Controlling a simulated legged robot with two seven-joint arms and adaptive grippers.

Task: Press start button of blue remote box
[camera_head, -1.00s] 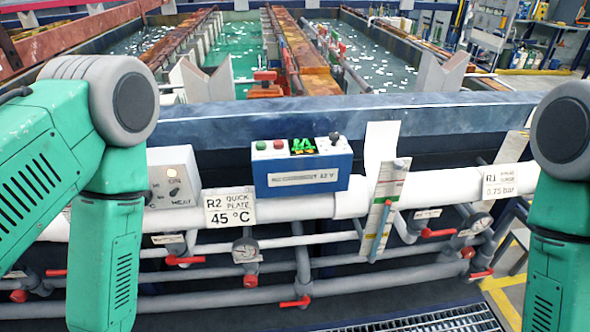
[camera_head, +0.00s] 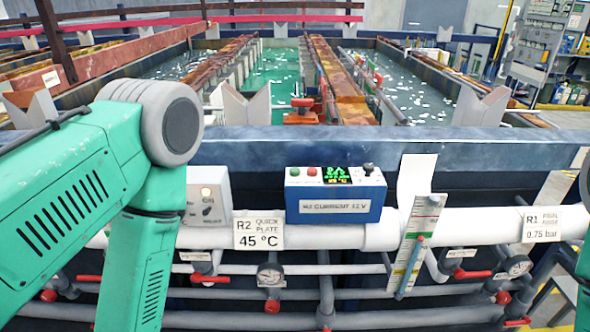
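The blue remote box (camera_head: 336,195) sits on the thick white pipe near the middle of the view. Nothing touches the box.
A gauge strip (camera_head: 413,246) stands to the right. Pipes with red valve handles run below. Tanks of green liquid (camera_head: 272,88) lie behind the blue wall.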

